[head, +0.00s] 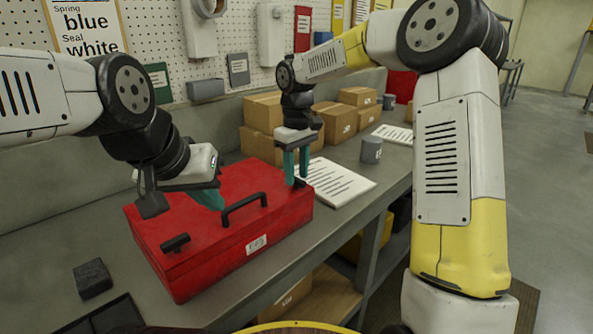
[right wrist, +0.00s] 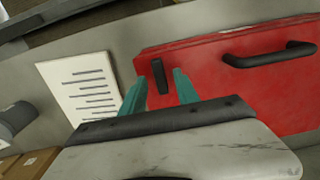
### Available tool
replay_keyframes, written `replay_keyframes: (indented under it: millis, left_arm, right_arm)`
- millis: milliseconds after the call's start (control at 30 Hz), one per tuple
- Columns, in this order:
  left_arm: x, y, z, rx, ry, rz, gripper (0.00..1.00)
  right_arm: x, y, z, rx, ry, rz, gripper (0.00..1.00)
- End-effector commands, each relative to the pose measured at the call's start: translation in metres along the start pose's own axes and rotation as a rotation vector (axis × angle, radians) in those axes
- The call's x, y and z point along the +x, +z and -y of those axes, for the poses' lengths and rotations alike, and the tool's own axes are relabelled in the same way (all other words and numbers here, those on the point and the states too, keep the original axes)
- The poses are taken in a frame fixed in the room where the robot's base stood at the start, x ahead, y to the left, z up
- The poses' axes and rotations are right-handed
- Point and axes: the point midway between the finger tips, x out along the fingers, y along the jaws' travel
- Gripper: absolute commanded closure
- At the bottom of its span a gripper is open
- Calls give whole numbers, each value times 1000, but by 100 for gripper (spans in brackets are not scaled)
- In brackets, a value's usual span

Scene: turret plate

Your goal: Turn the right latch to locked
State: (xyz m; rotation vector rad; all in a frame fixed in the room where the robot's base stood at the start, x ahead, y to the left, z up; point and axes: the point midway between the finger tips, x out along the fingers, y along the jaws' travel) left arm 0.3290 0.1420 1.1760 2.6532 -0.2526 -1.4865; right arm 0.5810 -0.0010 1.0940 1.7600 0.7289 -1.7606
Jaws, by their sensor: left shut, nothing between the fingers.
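The red toolbox (head: 215,195) lies on the workbench with its lid closed and a black carry handle (head: 244,207). The right latch (right wrist: 158,76) is a short black bar near the box's end. In the right wrist view it points across the handle's direction. In the head view the right latch (head: 299,183) is partly hidden by my right gripper (head: 296,178). My right gripper's teal fingers are open, one on each side of the latch; contact is unclear. The left latch (head: 175,243) lies roughly parallel to the handle. My left gripper (head: 216,204) is shut and empty above the lid.
A printed sheet (head: 335,182) lies beside the box, with a grey cup (head: 371,150) beyond it. Cardboard boxes (head: 262,112) stand along the pegboard wall. A dark block (head: 92,278) sits on the bench at the near left.

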Motion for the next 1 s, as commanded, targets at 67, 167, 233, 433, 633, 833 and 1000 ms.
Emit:
replay_keyframes:
  millis: [67,167,233,433,633,833,1000]
  left_arm:
    - [0,0,0,0,0,0,100]
    - [0,0,0,0,0,0,100]
    - [0,0,0,0,0,0,100]
    - [0,0,0,0,0,0,100]
    - [0,0,0,0,0,0,100]
    - [0,0,0,0,0,0,100]
    - [0,0,0,0,0,0,100]
  right_arm:
    - [4,0,0,-1,-1,1,63]
    - [5,0,0,-1,0,0,63]
    - [5,0,0,-1,0,0,63]
    - [5,0,0,0,0,0,84]
    - [5,0,0,0,0,0,100]
    - [5,0,0,11,1,0,100]
    - [4,0,0,61,1,0,100]
